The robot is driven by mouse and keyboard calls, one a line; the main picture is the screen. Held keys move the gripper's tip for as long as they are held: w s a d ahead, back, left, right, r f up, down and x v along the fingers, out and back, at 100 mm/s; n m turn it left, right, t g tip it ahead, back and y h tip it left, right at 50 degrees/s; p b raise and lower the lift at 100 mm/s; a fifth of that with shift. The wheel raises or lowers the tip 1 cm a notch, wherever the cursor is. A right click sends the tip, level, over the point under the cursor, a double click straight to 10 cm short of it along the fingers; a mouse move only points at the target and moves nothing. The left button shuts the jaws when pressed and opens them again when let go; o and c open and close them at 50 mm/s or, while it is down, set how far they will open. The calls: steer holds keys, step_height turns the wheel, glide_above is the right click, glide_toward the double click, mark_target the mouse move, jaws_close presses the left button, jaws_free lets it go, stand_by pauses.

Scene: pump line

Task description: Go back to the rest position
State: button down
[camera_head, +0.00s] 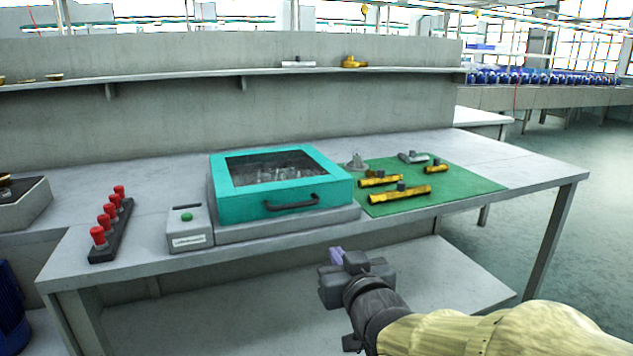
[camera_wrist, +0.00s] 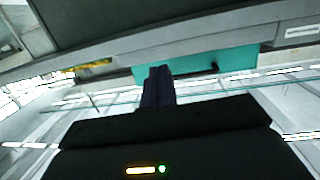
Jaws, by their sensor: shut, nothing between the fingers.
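My gripper (camera_head: 337,257) is in front of the workbench, near its front edge and below the height of the teal box in the head view. In the wrist view its fingers (camera_wrist: 158,88) are together and hold nothing. My arm reaches in from the lower right. The workbench (camera_head: 400,150) carries a teal box (camera_head: 235,205) with a dark window in its closed lid and a black handle (camera_head: 291,203). The teal box also shows in the wrist view (camera_wrist: 195,66). My gripper is apart from it.
A green mat (camera_head: 465,185) holds brass parts (camera_head: 400,195) and a grey fitting (camera_head: 412,157). A grey button box (camera_head: 188,229) and a rack of red-topped pieces (camera_head: 110,228) stand left. A lower shelf (camera_head: 450,275) lies under the bench. Open floor (camera_head: 590,235) is at right.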

steer(key=s+d+f+m+g+h+p, duration=0.25)
steer(key=s+d+f+g+p, duration=0.2)
steer(key=d+f+g, duration=0.45)
steer(key=s+d+f+g+h+p, duration=0.25)
steer(key=s+g+p, duration=0.2)
steer(key=s, duration=0.45)
steer(key=w+p+v, duration=0.2)
steer(key=p+v, duration=0.9)
steer(key=p, duration=0.1)
steer(key=w+d+r+p+v, duration=0.1)
steer(key=w+p+v, duration=0.2)
steer(key=p+v, duration=0.9)
steer(key=w+d+p+v, duration=0.1)
steer(key=w+p+v, duration=0.1)
steer(key=p+v, duration=1)
steer(key=shift+w+r+y+p, duration=0.3)
steer(key=shift+r+y+p, duration=0.1)
steer(key=shift+p, duration=0.1)
steer(key=shift+f+m, duration=0.1)
steer(key=shift+m, duration=0.15)
